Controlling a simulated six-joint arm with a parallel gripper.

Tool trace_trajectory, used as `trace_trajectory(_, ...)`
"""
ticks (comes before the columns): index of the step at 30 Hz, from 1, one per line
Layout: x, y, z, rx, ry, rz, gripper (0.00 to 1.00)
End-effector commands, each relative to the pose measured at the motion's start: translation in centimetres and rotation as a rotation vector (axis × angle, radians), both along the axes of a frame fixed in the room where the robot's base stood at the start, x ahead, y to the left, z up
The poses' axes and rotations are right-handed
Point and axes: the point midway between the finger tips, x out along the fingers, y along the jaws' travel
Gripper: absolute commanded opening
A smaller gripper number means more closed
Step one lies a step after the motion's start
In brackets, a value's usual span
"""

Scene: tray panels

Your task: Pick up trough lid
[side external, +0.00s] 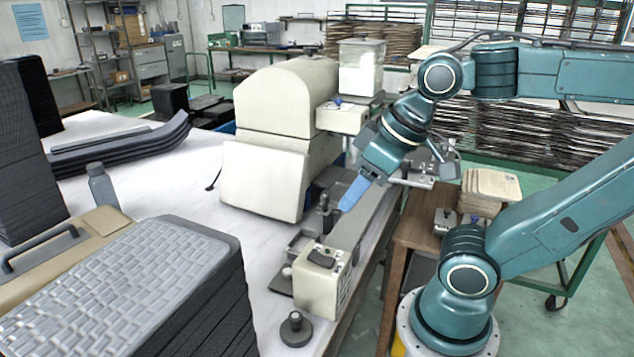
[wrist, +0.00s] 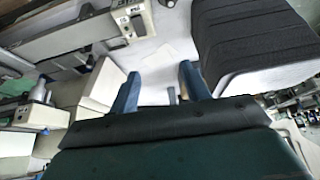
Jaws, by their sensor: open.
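I cannot tell for certain which piece is the trough lid. A tan flat cover (side external: 105,219) with a long dark handle (side external: 42,250) lies at the lower left in the side view, partly hidden by a stack of panels, and may be it. A small grey metal trough (side external: 300,243) sits on the bench beside a beige control box. My gripper (side external: 354,193) has blue fingers and points down over the bench, well right of the tan cover. In the wrist view my gripper (wrist: 160,85) is open, with nothing between its fingers.
A stack of grey textured panels (side external: 130,275) fills the front left. A beige machine (side external: 270,165) stands left of my gripper. The beige control box (side external: 322,282) and a dark round knob (side external: 296,328) are in front. A grey bottle (side external: 102,186) stands at left. White table between is bare.

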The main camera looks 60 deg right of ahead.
Motion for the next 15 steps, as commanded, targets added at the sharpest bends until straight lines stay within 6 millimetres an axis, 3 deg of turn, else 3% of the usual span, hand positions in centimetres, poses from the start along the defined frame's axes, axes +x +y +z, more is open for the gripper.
trace_trajectory(8,2.3,-0.4,-0.1,0.025,0.065,-0.066,0.47)
trace_trajectory(15,5.9,-1.3,-0.8,0.065,0.155,-0.168,0.47)
